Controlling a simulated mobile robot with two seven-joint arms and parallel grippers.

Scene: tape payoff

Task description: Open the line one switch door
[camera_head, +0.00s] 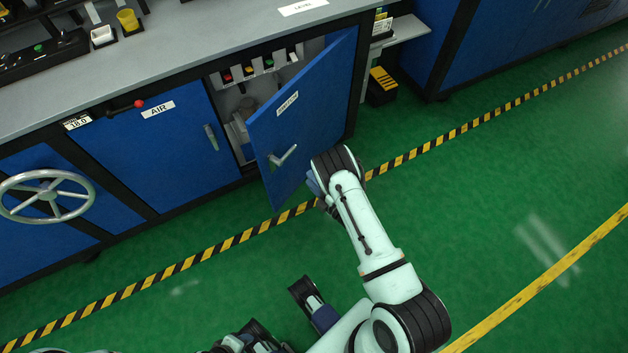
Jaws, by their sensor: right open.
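The blue switch door (300,115) stands swung out from the bench front, its right edge at the cabinet. It carries a small white label, too small to read, and a silver lever handle (284,156). Behind it the open compartment shows a row of switches (249,71) with red, yellow and green parts. My right gripper (319,188) is open, low beside the door's lower right part and right of the handle. My own wrist hides most of it, so I cannot tell whether it touches the door. I cannot make out my left gripper.
Left of the opening is a closed blue door (150,150) labelled AIR, then a grey handwheel (46,197). A black-and-yellow box (382,85) stands on the floor right of the cabinet. The green floor (490,200) is clear in front, crossed by striped tape (450,127).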

